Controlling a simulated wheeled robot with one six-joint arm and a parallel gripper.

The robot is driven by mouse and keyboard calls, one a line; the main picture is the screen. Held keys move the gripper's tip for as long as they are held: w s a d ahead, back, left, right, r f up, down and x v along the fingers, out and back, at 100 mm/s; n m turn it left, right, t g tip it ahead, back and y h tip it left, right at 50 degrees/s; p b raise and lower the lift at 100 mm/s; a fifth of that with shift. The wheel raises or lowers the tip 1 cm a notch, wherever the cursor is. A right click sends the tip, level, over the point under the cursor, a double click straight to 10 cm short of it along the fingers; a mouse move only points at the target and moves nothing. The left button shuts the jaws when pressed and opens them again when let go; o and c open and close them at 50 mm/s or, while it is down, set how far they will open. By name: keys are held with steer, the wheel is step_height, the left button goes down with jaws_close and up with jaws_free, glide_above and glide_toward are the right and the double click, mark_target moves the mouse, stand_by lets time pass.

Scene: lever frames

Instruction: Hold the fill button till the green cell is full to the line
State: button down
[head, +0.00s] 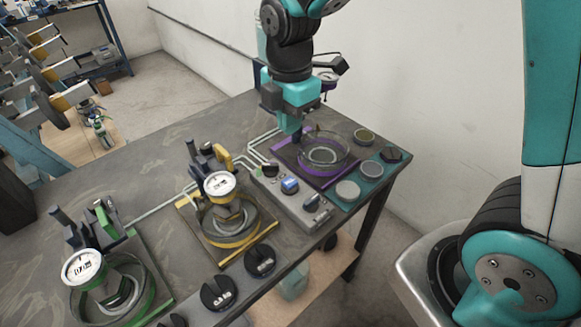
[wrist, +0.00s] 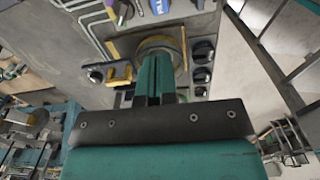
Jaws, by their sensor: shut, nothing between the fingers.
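The green cell (head: 150,290) is a round clear vessel on a green-edged base at the lower left of the head view. A white dial gauge (head: 84,266) stands in front of part of it. Its liquid level and line are too small to read. My gripper (head: 297,137) is shut and empty, pointing down at the back edge of the purple cell (head: 324,152), far from the green cell. In the wrist view its closed teal fingers (wrist: 156,75) cover part of a yellow ring (wrist: 163,44). I cannot tell which control is the fill button.
A yellow cell (head: 228,232) with a gauge (head: 219,185) stands mid-table. A grey panel with a blue display (head: 290,186) lies between it and the purple cell. Black knobs (head: 217,294) line the front edge. Pale pipes (head: 160,208) run behind; the table's back left is bare.

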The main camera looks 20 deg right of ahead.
mark_target(290, 180)
steer(key=shift+w, duration=0.15)
steer(key=shift+f, duration=0.15)
step_height(290, 180, down, 14)
steer(key=p, duration=0.2)
steer(key=shift+p, duration=0.4)
